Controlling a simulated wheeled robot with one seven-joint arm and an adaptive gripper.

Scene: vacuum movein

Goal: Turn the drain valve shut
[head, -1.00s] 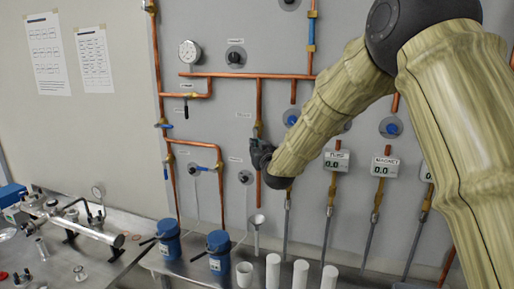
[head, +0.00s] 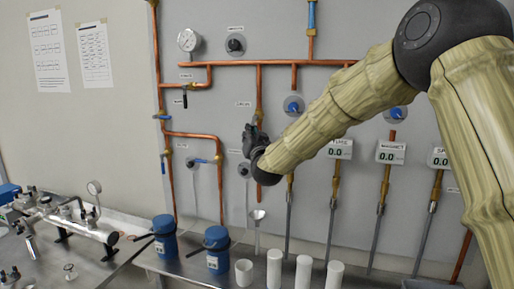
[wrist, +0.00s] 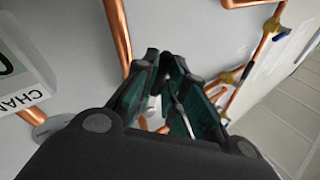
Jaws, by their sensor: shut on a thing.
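The drain valve (head: 259,117) is a brass fitting low on the vertical copper pipe below a small label, on the grey wall panel. My gripper (head: 252,132) is at this valve and covers most of it. In the wrist view the dark green finger pads of my gripper (wrist: 172,90) are closed around a thin grey piece, which appears to be the valve's handle. Its exact angle is hidden by the fingers. The funnel (head: 258,214) stands below the pipe.
Copper pipes (head: 225,63) run across the panel around my arm. A blue-handled valve (head: 200,161) and digital readouts (head: 391,153) flank it.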

